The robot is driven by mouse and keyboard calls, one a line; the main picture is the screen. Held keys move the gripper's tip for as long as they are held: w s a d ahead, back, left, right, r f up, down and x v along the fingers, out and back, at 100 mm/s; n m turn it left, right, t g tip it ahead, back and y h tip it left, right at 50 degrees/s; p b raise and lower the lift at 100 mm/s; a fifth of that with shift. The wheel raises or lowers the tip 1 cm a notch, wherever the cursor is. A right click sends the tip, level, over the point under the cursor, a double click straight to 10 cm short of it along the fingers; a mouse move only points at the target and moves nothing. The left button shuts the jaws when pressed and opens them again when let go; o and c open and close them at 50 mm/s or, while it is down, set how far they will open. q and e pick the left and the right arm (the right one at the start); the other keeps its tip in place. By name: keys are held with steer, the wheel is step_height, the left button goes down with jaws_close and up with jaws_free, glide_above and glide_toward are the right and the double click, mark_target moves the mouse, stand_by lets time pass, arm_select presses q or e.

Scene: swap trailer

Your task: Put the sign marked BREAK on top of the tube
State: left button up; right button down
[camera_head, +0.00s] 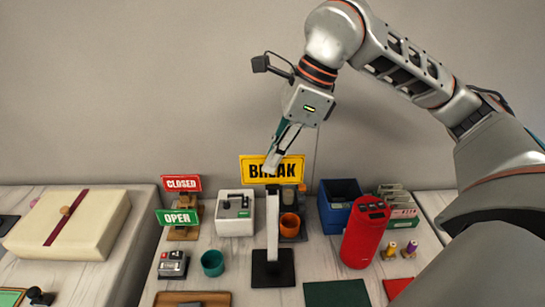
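The yellow BREAK sign (252,170) is upright, directly above the top end of the grey tube (272,222). The tube stands upright on a square black base (273,268). A dark piece under the sign meets the tube's top in the picture; I cannot tell whether it is seated there. My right gripper (274,158) comes down from above, one pale finger crossing the front of the sign's middle. The other finger is mostly hidden behind. The fingers look closed on the plate. My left gripper is not in view.
Red CLOSED (181,183) and green OPEN (178,217) signs stand left of the tube. A white device (235,215), an orange cup (290,224), a teal cup (212,263) and a red canister (364,235) crowd around it. A blue bin (340,190) stands behind.

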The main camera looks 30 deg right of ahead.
steer(key=shift+f, duration=0.2)
steer(key=shift+f+b, duration=0.3)
steer(key=shift+f, duration=0.3)
stand_by(0.6)
steer(key=c, duration=2.2)
jaws_free()
steer(key=o, duration=0.6)
steer(key=shift+c, duration=0.2)
steer(key=shift+r, duration=0.15)
